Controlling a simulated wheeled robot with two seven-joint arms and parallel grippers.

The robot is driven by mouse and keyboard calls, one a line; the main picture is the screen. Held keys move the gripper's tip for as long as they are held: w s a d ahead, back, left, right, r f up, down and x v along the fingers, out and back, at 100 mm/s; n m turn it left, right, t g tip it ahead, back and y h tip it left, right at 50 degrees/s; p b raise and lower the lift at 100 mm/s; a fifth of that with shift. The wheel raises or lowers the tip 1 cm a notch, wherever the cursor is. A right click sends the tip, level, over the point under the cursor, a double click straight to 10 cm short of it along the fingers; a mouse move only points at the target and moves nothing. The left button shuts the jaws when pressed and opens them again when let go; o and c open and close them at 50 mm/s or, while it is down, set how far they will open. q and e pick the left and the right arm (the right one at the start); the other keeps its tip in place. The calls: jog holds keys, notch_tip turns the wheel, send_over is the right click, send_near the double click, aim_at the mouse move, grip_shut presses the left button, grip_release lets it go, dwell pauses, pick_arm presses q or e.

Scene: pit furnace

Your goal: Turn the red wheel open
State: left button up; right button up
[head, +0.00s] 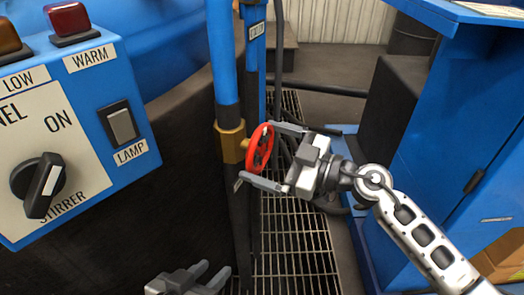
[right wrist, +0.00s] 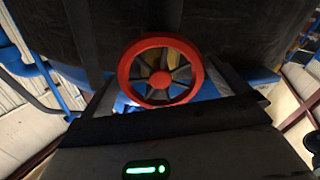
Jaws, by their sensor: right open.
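The red wheel (head: 260,148) sits on a brass valve body (head: 230,142) on a vertical blue pipe in the head view. My right gripper (head: 257,152) is open, with one finger on each side of the wheel. In the right wrist view the spoked wheel (right wrist: 160,80) faces the camera between the two fingers, and I see no clear grip on its rim. My left gripper (head: 216,270) is low at the bottom edge of the head view, with a gap between its fingers, empty and away from the wheel.
A control panel (head: 85,85) with a black knob, lamp switch and coloured lights stands at the left. A dark round vessel wall lies below it. Blue cabinets (head: 450,130) stand at the right. A metal floor grating (head: 290,240) lies below the wheel.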

jog(key=shift+w+a, duration=0.3)
jog(key=shift+a, duration=0.3)
jog(key=c, duration=0.7)
